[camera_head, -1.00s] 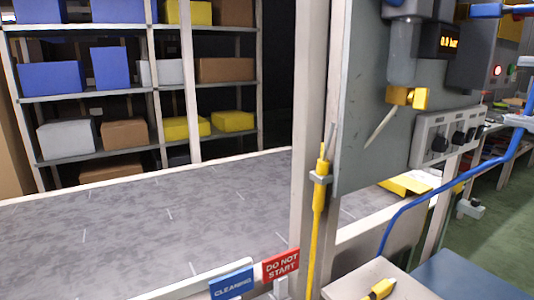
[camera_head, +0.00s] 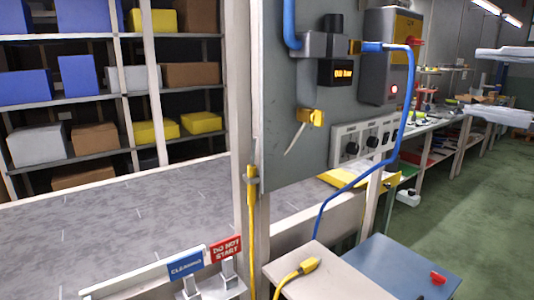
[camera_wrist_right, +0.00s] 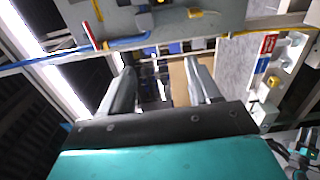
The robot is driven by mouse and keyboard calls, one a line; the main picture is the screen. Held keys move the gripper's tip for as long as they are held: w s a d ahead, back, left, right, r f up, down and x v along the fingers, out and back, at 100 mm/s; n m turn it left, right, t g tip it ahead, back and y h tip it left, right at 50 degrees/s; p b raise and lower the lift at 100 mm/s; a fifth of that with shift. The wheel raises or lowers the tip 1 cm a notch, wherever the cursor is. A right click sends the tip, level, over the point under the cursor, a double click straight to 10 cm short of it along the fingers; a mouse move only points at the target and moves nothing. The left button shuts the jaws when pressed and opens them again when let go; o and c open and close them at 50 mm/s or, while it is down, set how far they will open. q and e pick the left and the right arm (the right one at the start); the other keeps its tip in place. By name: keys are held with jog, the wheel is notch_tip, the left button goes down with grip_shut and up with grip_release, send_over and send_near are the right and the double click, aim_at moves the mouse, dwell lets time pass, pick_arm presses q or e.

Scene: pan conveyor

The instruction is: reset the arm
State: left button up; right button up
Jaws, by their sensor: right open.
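My right gripper (camera_head: 473,84) shows at the right edge of the head view, with two pale fingers one above the other and a clear gap between them. In the right wrist view the same gripper (camera_wrist_right: 160,75) has its grey fingers spread, with nothing held between them. Its teal body fills the bottom of that view. The fingers look apart from the grey panel, but the distance is hard to judge. My left gripper is in neither view.
A grey panel (camera_head: 275,120) with a pressure display (camera_head: 343,73) stands mid-view. A blue hose (camera_head: 401,125) loops from it. Below are CLEANING (camera_head: 186,264) and DO NOT START (camera_head: 226,250) tags. A blue-topped surface (camera_head: 390,268) is front right; green floor (camera_head: 470,205) lies clear.

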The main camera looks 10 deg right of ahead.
jog(key=w+a+f+m+g, duration=0.1)
jog(key=w+a+f+m, duration=0.2)
jog(key=w+a+f, duration=0.55)
jog(key=w+a+f+m+g, duration=0.1)
jog(key=a+f+m, duration=0.3)
jog(key=f, duration=1)
jog(key=s+a+f+m+g+h, duration=0.1)
jog(key=s+f+m+g+h, duration=0.2)
jog(key=f, duration=0.4)
jog(key=s+a+f+m+h, duration=0.2)
jog(key=s+f+m, duration=0.15)
jog(key=f, duration=0.45)
jog(key=s+f+m+g+h, duration=0.2)
jog(key=s+f+m+g, duration=0.55)
jog(key=s+f, duration=0.6)
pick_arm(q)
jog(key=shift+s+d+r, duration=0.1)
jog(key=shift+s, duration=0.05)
pick_arm(e)
jog(key=w+a+f+n+t+y, duration=0.1)
jog(key=w+a+f+t+y, duration=0.1)
jog(key=w+f+t, duration=0.3)
notch_tip(320, 180, down, 2)
jog(key=shift+w+a+f+t, duration=0.2)
jog(key=shift+w+t, duration=0.2)
jog(key=shift+t, duration=0.45)
